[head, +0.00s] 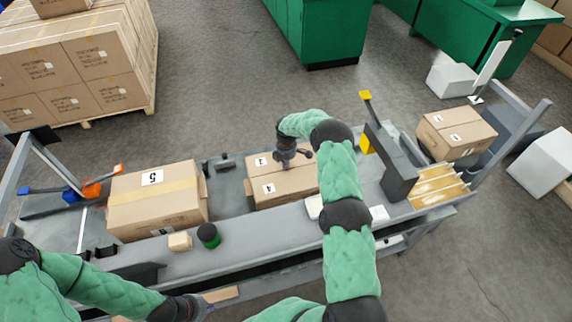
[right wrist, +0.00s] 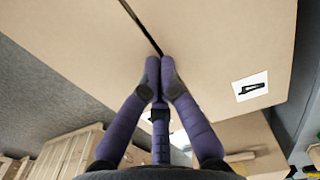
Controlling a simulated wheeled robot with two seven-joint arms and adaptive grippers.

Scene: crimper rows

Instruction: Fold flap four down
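The carton (head: 300,187) in the middle of the conveyor has its two long top flaps lying about flat, with a thin seam between them. Flap four (head: 290,190), with the label 4, is the nearer one. The farther flap (head: 258,170) has another label, too small to read surely. My right gripper (head: 290,158) is over the carton's top. In the right wrist view its fingers (right wrist: 160,62) are together, tips at the seam; whether they touch the cardboard is unclear. My left gripper (head: 208,303) is low at the front, away from the carton; its fingers are unclear.
A taped carton labelled 5 (head: 155,205) stands left on the conveyor. Another carton (head: 457,130) is beyond the dark machine (head: 388,165) at right. A small tan block (head: 180,241) and a green-topped round thing (head: 208,235) sit on the front ledge.

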